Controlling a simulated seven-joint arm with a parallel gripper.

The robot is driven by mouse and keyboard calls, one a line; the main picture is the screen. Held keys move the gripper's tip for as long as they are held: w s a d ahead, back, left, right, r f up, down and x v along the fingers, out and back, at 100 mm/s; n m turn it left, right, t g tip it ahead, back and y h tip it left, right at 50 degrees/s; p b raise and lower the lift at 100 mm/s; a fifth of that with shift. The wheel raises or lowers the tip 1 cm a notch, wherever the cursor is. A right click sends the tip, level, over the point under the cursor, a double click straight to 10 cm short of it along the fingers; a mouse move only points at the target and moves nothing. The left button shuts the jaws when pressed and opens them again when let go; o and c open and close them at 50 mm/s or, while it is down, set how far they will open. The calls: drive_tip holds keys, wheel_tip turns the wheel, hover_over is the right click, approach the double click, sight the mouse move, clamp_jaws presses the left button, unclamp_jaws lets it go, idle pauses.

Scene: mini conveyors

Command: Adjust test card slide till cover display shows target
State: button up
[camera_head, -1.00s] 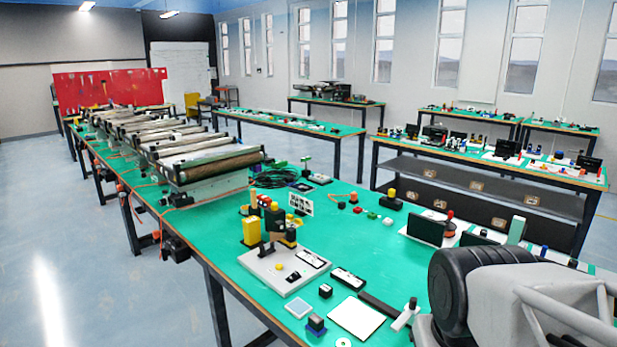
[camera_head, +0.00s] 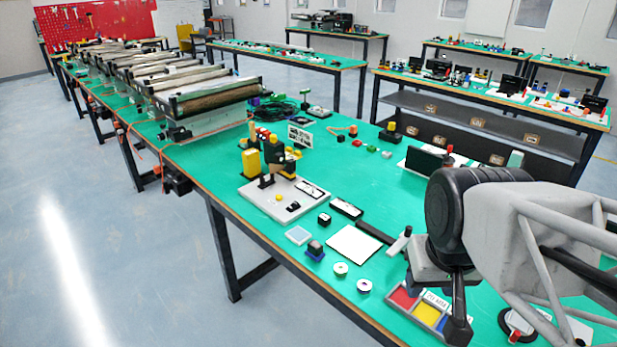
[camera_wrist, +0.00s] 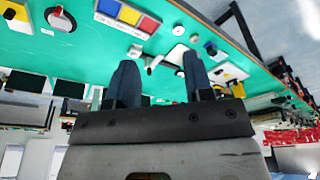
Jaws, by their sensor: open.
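A grey board (camera_head: 262,205) on the near green table carries a yellow block (camera_head: 251,162), a black upright fixture and small dark-and-white display-like panels. A blank white card (camera_head: 355,243) lies to its right, beside a dark strip (camera_head: 375,232) with a white handle-like piece (camera_head: 398,243). I cannot tell for certain which part is the test card slide or the cover display, and no reading is legible. My gripper (camera_wrist: 160,65) is open and empty in the wrist view. In the head view it is above the table's right side, right of the white card.
A panel with red, yellow and blue patches (camera_head: 427,312) lies under my gripper; it also shows in the wrist view (camera_wrist: 128,14). White discs (camera_head: 341,269) and small blocks lie near the front edge. Conveyors (camera_head: 205,95) run to the back left.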

drive_tip(key=shift+w+r, duration=0.1)
idle(0.3)
drive_tip(key=w+a+r+n, duration=0.2)
drive_tip(key=w+r+n, duration=0.1)
drive_tip(key=w, duration=0.6)
drive_tip(key=w+a+r+n, duration=0.2)
drive_tip(key=w+r, duration=0.1)
drive_tip(key=w, duration=0.7)
drive_tip(key=n+g, duration=0.3)
drive_tip(key=n, duration=1.4)
hover_over(262, 178)
drive_tip(key=f, duration=2.5)
drive_tip(key=shift+s+d+f, duration=0.25)
drive_tip(key=shift+d+f, duration=0.05)
drive_tip(key=shift+w+a+f+n, duration=0.2)
drive_tip(key=shift+a+f+n, duration=0.1)
drive_tip(key=shift+f+n, duration=0.1)
drive_tip(key=shift+f, duration=0.1)
